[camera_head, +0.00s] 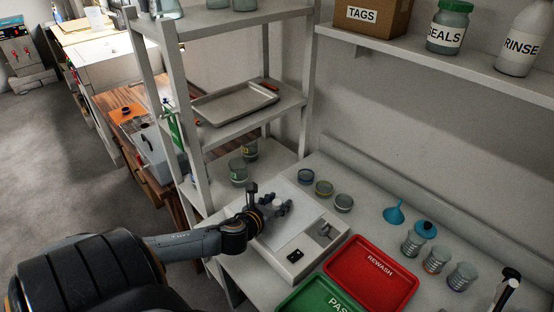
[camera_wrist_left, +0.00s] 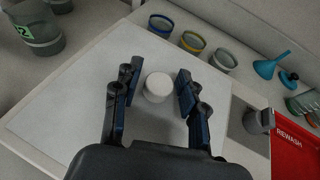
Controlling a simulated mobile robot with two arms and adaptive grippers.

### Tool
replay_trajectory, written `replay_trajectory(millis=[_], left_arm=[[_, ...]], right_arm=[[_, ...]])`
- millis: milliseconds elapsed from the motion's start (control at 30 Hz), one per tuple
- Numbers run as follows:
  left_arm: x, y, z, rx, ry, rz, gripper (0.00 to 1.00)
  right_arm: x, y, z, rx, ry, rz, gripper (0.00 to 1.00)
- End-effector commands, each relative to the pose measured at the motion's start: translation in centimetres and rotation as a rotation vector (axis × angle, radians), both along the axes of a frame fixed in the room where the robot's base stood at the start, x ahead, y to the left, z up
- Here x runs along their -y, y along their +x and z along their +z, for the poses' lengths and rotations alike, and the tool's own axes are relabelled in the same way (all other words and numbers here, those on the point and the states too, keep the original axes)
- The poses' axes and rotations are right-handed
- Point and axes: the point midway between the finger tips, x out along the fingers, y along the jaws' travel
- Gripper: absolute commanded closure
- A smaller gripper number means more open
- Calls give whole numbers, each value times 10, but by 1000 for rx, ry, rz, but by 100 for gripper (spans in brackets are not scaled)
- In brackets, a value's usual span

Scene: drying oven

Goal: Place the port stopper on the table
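A small white round piece (camera_wrist_left: 157,86), which looks like the port stopper, sits on a flat white surface (camera_wrist_left: 75,112). My left gripper (camera_wrist_left: 158,90) is open, with one dark finger on each side of the piece and a gap at both sides. In the head view my left gripper (camera_head: 277,207) is low over the white unit (camera_head: 294,258) on the table. The white piece cannot be made out there. My right gripper cannot be identified in either view.
A red REWASH tray (camera_head: 372,274) and a green PASS tray (camera_head: 318,294) lie at the front. A shelf rack (camera_head: 248,124) rises behind my left arm.

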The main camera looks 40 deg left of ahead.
Motion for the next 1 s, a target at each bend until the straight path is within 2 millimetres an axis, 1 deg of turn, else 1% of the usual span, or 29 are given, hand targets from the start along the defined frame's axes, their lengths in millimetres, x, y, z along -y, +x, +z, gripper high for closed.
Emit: replay_trajectory(millis=[33, 100, 233, 267, 467, 567, 667, 767, 800, 867, 1000], left_arm=[[0, 0, 0, 0, 0, 0, 75], [0, 0, 0, 0, 0, 0, 87], [0, 0, 0, 0, 0, 0, 87], [0, 0, 0, 0, 0, 0, 90], [0, 0, 1, 0, 1, 0, 90], [-1, 0, 4, 2, 2, -1, 90], [0, 0, 12, 1, 3, -2, 90], [-1, 0, 25, 3, 5, -3, 90], [0, 0, 32, 3, 5, -5, 90], [-2, -11, 41, -5, 6, -4, 90], [-3, -31, 64, -6, 5, -4, 90]], right_arm=[[0, 0, 0, 0, 0, 0, 18], [0, 0, 0, 1, 0, 0, 18], [0, 1, 0, 2, 0, 0, 18], [0, 1, 0, 2, 0, 0, 18], [-1, 2, 0, 4, 1, 0, 18], [-1, 2, -1, 4, 2, 1, 18], [-2, 2, -2, 3, 3, 0, 18], [-3, 3, -4, 4, 3, 0, 18], [-3, 3, -6, 4, 4, 0, 18], [-3, 3, -4, 4, 4, 0, 18], [-3, 4, -2, 6, 4, 0, 18]])
